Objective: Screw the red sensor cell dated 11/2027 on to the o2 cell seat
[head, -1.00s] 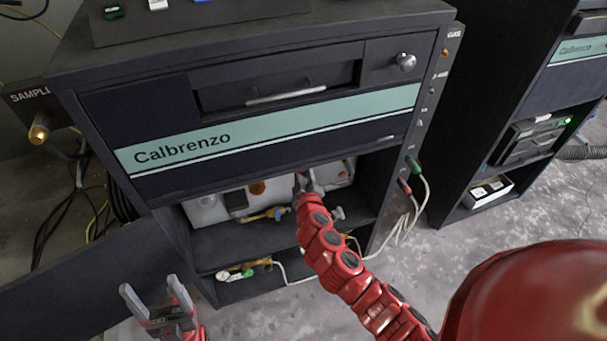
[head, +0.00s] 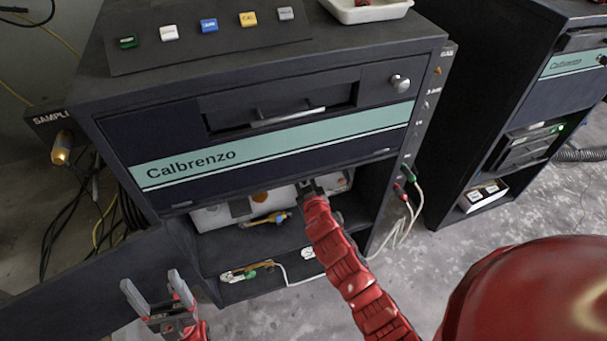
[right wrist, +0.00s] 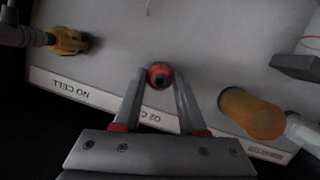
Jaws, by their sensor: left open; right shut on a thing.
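In the right wrist view my right gripper (right wrist: 160,85) is shut on the red sensor cell (right wrist: 160,70), which sits between the fingertips with a dark round centre. They are in front of a pale panel (right wrist: 200,50) with an upside-down label strip, partly hidden by the gripper, that reads "O2 C". The O2 cell seat is hidden, and I cannot tell whether the cell touches it. The date cannot be read. In the head view my right gripper (head: 308,187) reaches into the cabinet's open bay. My left gripper (head: 149,280) is open and empty at the lower left.
A yellow fitting (right wrist: 68,41) above the label "NO CELL" and an orange cylinder (right wrist: 250,113) flank the cell. The bay lies under the Calbrenzo cabinet front (head: 270,140). A shelf (head: 265,285) with fittings is below. A white tray (head: 365,10) stands on top.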

